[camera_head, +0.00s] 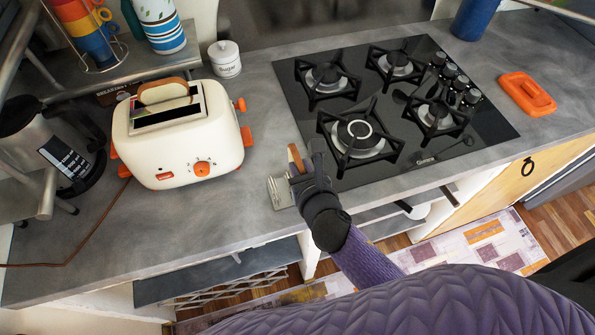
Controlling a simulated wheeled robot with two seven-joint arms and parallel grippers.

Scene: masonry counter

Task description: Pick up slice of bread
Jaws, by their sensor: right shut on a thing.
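My right gripper (299,168) is shut on a slice of bread (295,157), seen nearly edge-on with its brown crust showing. The gripper hides part of the slice. It is over the grey counter, between the toaster and the hob. A cream toaster (185,148) with orange knobs stands to the left. Bread (164,93) sticks up out of the toaster's slot. My left gripper is not in view.
A black gas hob (470,137) lies right of the gripper. A small metal item (279,193) sits beside the gripper near the counter edge. A sugar jar (225,60), a kettle (45,135) and an orange dish (527,95) stand around. Counter in front of the toaster is clear.

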